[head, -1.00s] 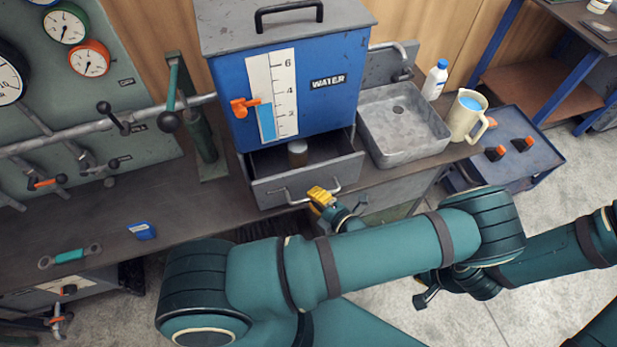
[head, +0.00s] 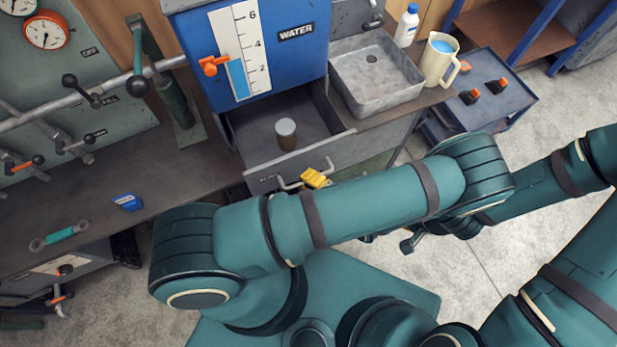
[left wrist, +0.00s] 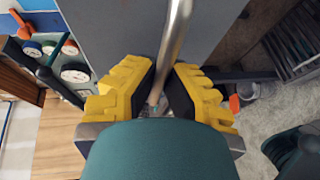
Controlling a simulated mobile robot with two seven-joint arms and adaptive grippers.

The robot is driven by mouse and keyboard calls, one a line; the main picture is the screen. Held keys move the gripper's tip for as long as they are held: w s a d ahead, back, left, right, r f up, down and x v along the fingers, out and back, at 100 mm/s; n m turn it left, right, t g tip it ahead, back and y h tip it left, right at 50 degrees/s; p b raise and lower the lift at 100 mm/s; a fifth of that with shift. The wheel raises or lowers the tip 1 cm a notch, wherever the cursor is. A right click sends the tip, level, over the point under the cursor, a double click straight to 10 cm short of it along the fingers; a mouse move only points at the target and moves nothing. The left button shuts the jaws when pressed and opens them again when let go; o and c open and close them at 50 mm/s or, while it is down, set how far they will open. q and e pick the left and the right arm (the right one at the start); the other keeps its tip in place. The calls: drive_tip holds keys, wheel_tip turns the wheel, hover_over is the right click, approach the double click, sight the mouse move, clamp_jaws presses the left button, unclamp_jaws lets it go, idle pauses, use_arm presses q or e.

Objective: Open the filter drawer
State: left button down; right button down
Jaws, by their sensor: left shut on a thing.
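The filter drawer (head: 262,177) under the blue water tank is pulled well out, and its inside shows in the head view. A small grey cylinder with a light top (head: 286,135) stands inside it. My left gripper (head: 314,178) has yellow finger pads and is shut on the drawer's metal bar handle (head: 288,184). In the left wrist view the handle bar (left wrist: 174,45) runs between the pads. Part of my right gripper (head: 410,243) shows as a dark piece below the left arm; the rest is hidden.
The blue tank (head: 290,65) stands above the drawer. A metal sink (head: 375,85), cream jug (head: 437,62) and white bottle (head: 407,25) are to the right. A blue box (head: 128,202) and a wrench (head: 58,238) lie on the bench at left. Open floor lies at right.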

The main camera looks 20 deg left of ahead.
use_arm(q)
drive_tip(key=c, duration=1)
unclamp_jaws()
drive_tip(key=shift+a, duration=0.1)
drive_tip(key=shift+r, duration=0.6)
wheel_tip(320, 180, up, 9)
drive_tip(key=shift+f, duration=0.1)
